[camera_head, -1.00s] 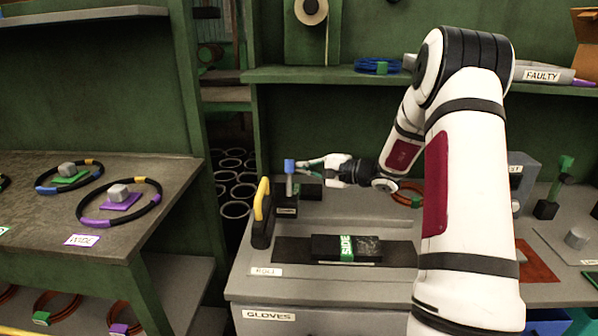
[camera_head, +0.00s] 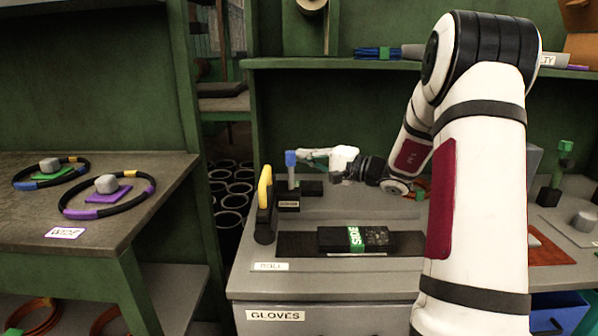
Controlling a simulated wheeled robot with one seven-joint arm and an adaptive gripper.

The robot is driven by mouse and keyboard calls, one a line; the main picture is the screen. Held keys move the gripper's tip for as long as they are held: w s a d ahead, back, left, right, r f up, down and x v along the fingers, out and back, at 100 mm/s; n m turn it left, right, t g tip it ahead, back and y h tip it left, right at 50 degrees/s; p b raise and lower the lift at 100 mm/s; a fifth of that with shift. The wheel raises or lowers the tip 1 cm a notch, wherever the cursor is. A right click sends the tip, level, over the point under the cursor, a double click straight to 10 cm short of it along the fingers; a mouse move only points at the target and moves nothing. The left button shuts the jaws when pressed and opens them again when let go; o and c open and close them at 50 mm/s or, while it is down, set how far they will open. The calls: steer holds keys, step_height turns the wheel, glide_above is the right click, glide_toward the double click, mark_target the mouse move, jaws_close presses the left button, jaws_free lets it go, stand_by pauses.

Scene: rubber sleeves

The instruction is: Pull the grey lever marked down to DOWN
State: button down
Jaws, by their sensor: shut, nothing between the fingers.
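A small upright lever (camera_head: 291,174) with a grey stalk and a blue knob (camera_head: 290,158) stands on the workbench in a black base. A label plate (camera_head: 288,205) is in front of it, its text too small to read. My gripper (camera_head: 303,156) comes in from the right at knob height, its fingertips shut, empty and just right of the blue knob. I cannot tell whether they touch it. Another upright lever with a green knob (camera_head: 566,147) stands at the far right. I cannot read a DOWN mark on either lever.
A black block with a yellow handle (camera_head: 265,188) stands close left of the lever. A black box with a green SIDE band (camera_head: 356,240) lies on a dark mat in front. The left bench (camera_head: 150,215) holds black rings around small blocks. A shelf (camera_head: 340,64) runs above.

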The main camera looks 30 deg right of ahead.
steer(key=s+a+n+b, duration=0.1)
steer(key=n+b, duration=0.1)
steer(key=b, duration=0.3)
steer(key=s+a+n+t+y+b, duration=0.1)
steer(key=n+b, duration=0.1)
steer(key=b, duration=0.3)
steer(key=s+a+n+t+y+b, duration=0.1)
steer(key=s+n+b, duration=0.1)
steer(key=b, duration=0.3)
steer(key=shift+r, duration=0.1)
steer(key=shift+s, duration=0.2)
steer(key=p, duration=0.2)
glide_toward(293, 159)
steer(key=w+d+r, duration=0.1)
steer(key=d+r, duration=0.1)
steer(key=d, duration=0.1)
steer(key=shift+s+d+f, duration=0.45)
steer(key=shift+s, duration=0.15)
